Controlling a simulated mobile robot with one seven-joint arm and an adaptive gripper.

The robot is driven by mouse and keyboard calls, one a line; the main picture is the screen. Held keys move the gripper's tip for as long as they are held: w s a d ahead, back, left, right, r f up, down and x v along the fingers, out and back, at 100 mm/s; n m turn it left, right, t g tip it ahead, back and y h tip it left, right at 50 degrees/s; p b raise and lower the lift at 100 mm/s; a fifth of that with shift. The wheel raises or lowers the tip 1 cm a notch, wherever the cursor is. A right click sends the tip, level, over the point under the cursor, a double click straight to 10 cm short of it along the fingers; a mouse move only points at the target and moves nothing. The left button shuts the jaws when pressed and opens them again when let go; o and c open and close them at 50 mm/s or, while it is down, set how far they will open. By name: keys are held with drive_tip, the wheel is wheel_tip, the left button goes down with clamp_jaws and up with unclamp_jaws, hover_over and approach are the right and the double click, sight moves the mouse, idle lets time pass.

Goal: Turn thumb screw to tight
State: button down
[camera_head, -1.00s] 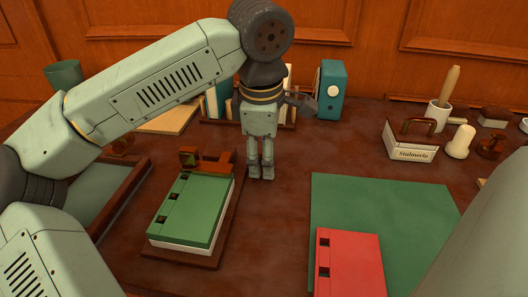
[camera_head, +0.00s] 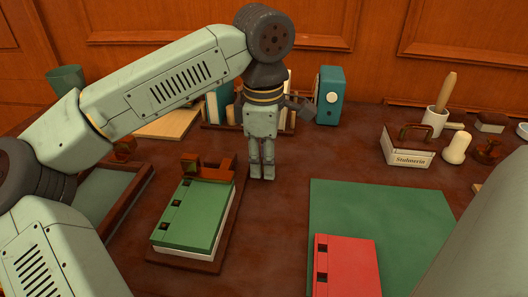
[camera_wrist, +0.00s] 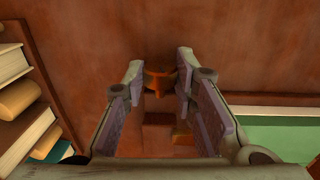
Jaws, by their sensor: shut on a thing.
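The thumb screw (camera_wrist: 160,79) shows in the wrist view as a small orange-brown knob between my fingertips. My gripper (camera_head: 262,174) points down at the right of a brown bracket (camera_head: 208,166), and its fingers (camera_wrist: 163,78) are closed on the knob's sides. In the head view I cannot make out the screw by the fingers. The bracket stands at the far end of a wooden board (camera_head: 222,240) that bears a green book (camera_head: 190,216). How tight the screw is cannot be seen.
A row of books (camera_head: 222,100) and a teal box (camera_head: 329,95) stand behind my gripper. A green mat (camera_head: 385,215) with a red book (camera_head: 347,268) lies to the right. A tray (camera_head: 115,195) lies to the left. Bare desk lies between board and mat.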

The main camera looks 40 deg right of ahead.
drive_tip(key=shift+w+d+r+g+y+p, duration=0.15)
drive_tip(key=shift+r+g+y+p, duration=0.2)
drive_tip(key=shift+g+y+p, duration=0.6)
drive_tip(key=shift+f+y+p, duration=0.35)
drive_tip(key=shift+p, duration=0.4)
drive_tip(key=c, duration=1.3)
unclamp_jaws()
drive_tip(key=shift+r, duration=0.1)
drive_tip(key=v, duration=1.2)
drive_tip(key=shift+w, duration=0.15)
